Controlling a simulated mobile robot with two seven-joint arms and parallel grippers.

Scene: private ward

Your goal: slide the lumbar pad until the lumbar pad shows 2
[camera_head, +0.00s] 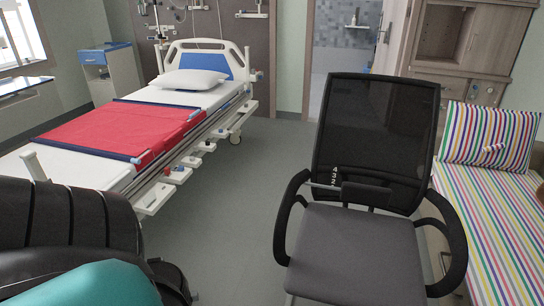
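A black mesh-backed office chair (372,125) with a dark grey seat stands right of centre, facing me. A dark lumbar pad (367,194) sits across the lower part of its backrest, just above the seat. A small upright scale with white marks (334,176) is at the pad's left end. A thin light bar (320,186) runs left from there. The marks are too small to read surely, so I cannot tell which number the pad shows. Neither of my grippers is in view.
A hospital bed (118,172) with a red cover stands at left. A striped daybed (480,225) with a striped pillow (489,137) is close on the chair's right. A dark ribbed shape with a teal part fills the lower left corner. Grey floor (228,205) is clear between bed and chair.

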